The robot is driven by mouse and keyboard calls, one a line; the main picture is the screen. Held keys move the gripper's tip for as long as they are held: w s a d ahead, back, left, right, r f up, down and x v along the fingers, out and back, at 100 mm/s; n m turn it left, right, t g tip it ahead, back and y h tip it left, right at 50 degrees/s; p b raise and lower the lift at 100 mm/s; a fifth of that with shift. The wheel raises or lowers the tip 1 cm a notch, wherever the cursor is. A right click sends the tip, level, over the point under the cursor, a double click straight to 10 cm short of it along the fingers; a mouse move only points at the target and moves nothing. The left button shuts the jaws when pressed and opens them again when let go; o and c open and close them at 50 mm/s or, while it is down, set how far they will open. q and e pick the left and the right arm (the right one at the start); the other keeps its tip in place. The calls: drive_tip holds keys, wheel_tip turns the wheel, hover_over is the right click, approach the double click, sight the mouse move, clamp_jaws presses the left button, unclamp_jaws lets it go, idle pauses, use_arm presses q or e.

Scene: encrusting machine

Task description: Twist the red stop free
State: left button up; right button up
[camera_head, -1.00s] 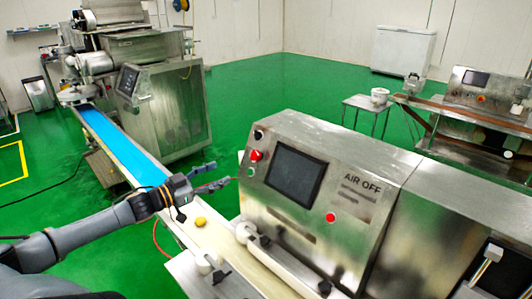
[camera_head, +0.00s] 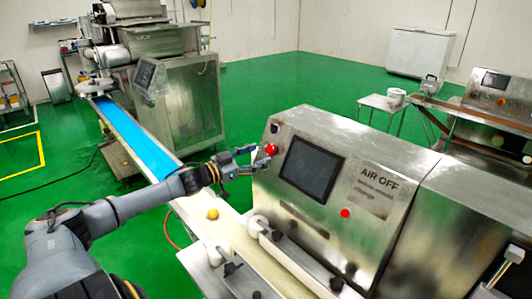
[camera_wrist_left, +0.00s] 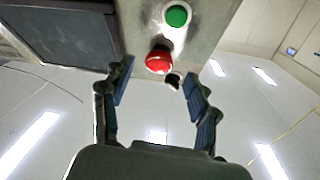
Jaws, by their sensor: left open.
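The red stop (camera_head: 270,149) is a round red knob on the left edge of the steel machine's sloping front panel. My left gripper (camera_head: 257,156) is open at that panel edge, its fingers close to the knob. In the left wrist view the red stop (camera_wrist_left: 158,61) sits between the tips of the two spread fingers, with a gap on each side. The left gripper (camera_wrist_left: 158,72) holds nothing. The gripper partly covers the panel below the knob in the head view. My right gripper is not in view.
A green button (camera_wrist_left: 177,16) and a dark knob (camera_wrist_left: 173,79) flank the red stop. A dark screen (camera_head: 311,167) and another red button (camera_head: 345,213) are on the panel.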

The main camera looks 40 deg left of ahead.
sight(268, 151)
use_arm(q)
drive_tip(key=shift+w+d+r, duration=0.1)
drive_tip(key=shift+w+d, duration=0.1)
drive_tip(key=shift+w, duration=1.05)
drive_tip(key=shift+w+d+p, duration=0.2)
drive_tip(key=shift+w+p, duration=0.1)
drive_tip(key=shift+w, duration=0.4)
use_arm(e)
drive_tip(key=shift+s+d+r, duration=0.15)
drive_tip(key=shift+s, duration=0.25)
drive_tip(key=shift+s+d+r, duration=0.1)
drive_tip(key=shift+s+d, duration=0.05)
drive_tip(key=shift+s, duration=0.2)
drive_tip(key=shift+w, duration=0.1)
